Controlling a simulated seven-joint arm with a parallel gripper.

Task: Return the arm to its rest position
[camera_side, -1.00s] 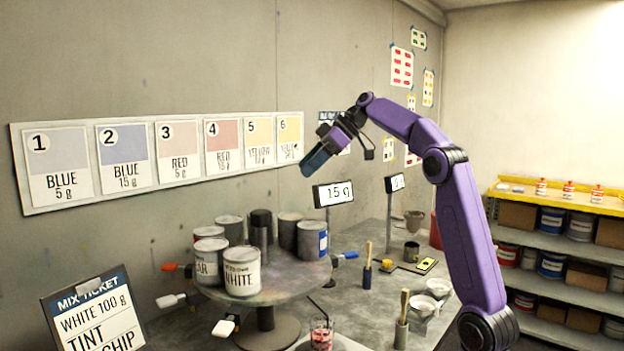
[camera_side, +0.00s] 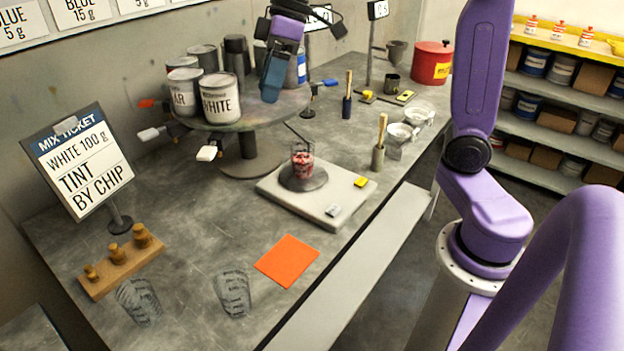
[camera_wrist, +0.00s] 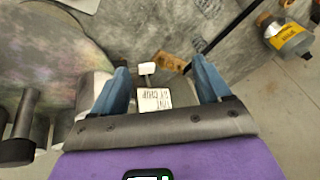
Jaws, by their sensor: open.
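My gripper (camera_side: 272,88) has blue fingers and hangs pointing down in the side view, in front of the blue-labelled can (camera_side: 302,68) at the right of the turntable (camera_side: 262,112). In that view the fingers overlap, so their gap is hard to see. In the wrist view my gripper (camera_wrist: 163,85) has its two blue fingers wide apart with nothing held between them. The white mix ticket (camera_wrist: 155,98) shows upside down between them, farther off.
Several paint cans, including the WHITE can (camera_side: 221,98), stand on the turntable. A scale (camera_side: 318,200) bears a glass with red contents (camera_side: 302,162). Brushes, bowls and a red pot (camera_side: 432,62) stand farther right. An orange sheet (camera_side: 287,260) lies on the bench front.

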